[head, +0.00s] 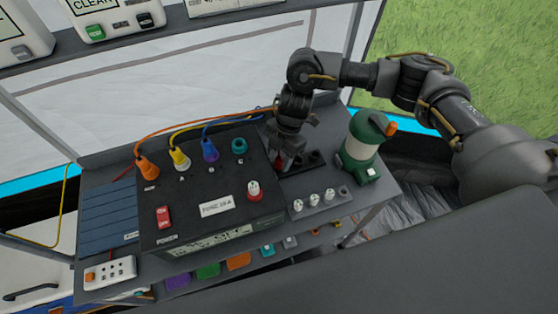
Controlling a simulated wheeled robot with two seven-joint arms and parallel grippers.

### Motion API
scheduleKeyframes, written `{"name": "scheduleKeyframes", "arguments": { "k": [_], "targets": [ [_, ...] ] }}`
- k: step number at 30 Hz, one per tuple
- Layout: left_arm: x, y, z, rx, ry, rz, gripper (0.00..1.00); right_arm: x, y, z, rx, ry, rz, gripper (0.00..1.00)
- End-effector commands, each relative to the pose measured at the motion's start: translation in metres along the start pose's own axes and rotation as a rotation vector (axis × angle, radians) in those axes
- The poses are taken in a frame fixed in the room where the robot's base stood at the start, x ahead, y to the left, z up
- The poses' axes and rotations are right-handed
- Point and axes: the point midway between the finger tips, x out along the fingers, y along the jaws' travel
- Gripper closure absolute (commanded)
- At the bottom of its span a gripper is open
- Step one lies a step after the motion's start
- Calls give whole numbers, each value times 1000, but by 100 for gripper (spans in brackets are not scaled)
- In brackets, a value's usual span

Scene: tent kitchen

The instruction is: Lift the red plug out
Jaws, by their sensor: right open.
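A small red piece that looks like the red plug (278,162) shows at the right edge of the black power box (185,235). It is mostly hidden by my right gripper (284,163). My right gripper is open and points down over it; whether the fingers touch it I cannot tell. Orange (147,168), yellow (180,158) and blue (210,150) plugs with cables stand upright on the back of the box's top. A teal ring socket (239,146) beside them has no plug in it. My left gripper is not in view.
A red-ringed white knob (254,190) and a red switch (163,217) sit on the box. Cables arch behind the box.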

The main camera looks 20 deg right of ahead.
Motion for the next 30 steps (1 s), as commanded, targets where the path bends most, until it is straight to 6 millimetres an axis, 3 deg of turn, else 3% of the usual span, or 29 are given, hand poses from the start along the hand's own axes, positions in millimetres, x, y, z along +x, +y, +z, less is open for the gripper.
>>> {"name": "scheduleKeyframes", "arguments": {
  "k": [2, 13, 23, 30],
  "targets": [
    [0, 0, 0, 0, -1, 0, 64, 0, 0, 0, 0, 0, 0, 53],
    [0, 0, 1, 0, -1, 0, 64, 0, 0, 0, 0, 0, 0, 100],
    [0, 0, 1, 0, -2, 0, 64, -4, 1, -1, -1, 0, 2, 100],
    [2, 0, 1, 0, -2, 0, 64, -32, 1, -9, -3, -1, 3, 100]
  ]
}}
